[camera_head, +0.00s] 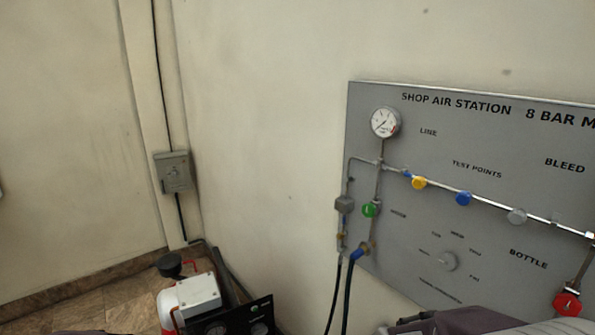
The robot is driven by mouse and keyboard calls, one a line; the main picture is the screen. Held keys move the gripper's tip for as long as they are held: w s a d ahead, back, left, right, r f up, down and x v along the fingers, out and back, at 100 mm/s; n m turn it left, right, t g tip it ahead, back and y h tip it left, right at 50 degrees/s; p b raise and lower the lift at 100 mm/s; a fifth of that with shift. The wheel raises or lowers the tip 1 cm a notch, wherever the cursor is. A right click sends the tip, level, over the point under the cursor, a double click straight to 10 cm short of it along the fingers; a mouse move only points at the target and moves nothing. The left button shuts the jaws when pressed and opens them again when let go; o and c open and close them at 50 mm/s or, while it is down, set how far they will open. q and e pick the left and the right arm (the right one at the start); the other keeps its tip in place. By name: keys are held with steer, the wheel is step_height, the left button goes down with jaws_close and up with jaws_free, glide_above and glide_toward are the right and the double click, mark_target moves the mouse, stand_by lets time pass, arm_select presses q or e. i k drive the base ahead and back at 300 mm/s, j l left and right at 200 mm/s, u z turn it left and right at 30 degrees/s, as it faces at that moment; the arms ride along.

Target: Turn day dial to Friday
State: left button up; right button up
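The day dial (449,261) is a small round grey knob low on the grey air station panel (420,125). Small day labels stand in an arc around it, with "FRI" (474,278) to its lower right and more labels above and to the left. The dial's pointing direction is too small to tell. Neither gripper shows in the head view. Grey parts of my own arm cover the bottom right edge, below the dial.
The panel also carries a pressure gauge (385,122), a green knob (370,209), yellow (419,183) and blue (463,199) caps, and a red valve (567,303). Black hoses (347,290) hang at its left. A red-and-white machine (190,300) stands on the floor at lower left.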

mark_target(447, 262)
steer(key=z, duration=1.25)
steer(key=k+j, duration=0.1)
steer(key=j, duration=0.2)
steer(key=k+j+u, duration=0.15)
steer(key=i+j, duration=0.05)
steer(key=j, duration=0.05)
